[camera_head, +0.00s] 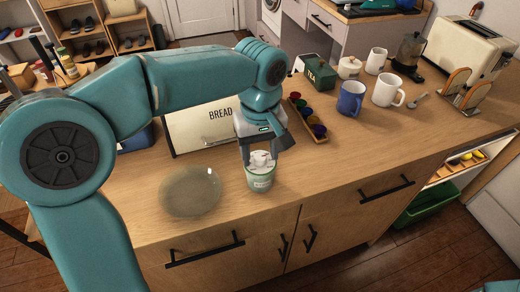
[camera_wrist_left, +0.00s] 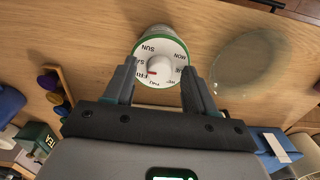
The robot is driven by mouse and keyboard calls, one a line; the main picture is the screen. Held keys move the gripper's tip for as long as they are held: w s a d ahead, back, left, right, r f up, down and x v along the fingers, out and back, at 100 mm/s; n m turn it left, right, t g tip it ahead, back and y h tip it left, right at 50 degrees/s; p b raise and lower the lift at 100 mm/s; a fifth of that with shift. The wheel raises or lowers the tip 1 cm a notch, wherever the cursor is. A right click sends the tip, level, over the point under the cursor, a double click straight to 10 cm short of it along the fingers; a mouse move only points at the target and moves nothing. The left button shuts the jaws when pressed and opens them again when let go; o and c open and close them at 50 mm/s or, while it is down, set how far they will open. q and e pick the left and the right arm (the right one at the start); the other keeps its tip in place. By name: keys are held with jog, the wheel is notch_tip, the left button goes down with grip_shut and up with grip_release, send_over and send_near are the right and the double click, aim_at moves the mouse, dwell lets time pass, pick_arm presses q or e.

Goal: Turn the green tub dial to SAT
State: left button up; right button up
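The green tub (camera_head: 261,180) stands upright on the wooden counter, near its front edge. Its white dial (camera_wrist_left: 171,80) faces up in the left wrist view, with day names around a white knob (camera_wrist_left: 160,64). A red mark shows at the knob's lower left, on the side where SAT and FRI are printed; the exact day it points to is hard to tell. My left gripper (camera_head: 261,158) is above the tub. In the wrist view (camera_wrist_left: 160,66) its fingers are spread on either side of the dial, apart from the knob. My right gripper is not in view.
A clear plate (camera_head: 190,191) lies left of the tub. The bread box (camera_head: 205,128) stands behind it, and a tray of colored cups (camera_head: 308,119) lies to the right. Mugs (camera_head: 351,98) and a toaster (camera_head: 463,55) are farther right. The right front counter is clear.

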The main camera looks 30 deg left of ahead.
pick_arm(q)
notch_tip(320, 180, up, 16)
jog(key=p, duration=0.3)
jog(key=shift+r, duration=0.2)
jog(key=shift+p, duration=0.3)
send_near(260, 157)
notch_tip(260, 157, down, 8)
jog(key=shift+f+b, duration=0.2)
jog(key=shift+b, duration=0.25)
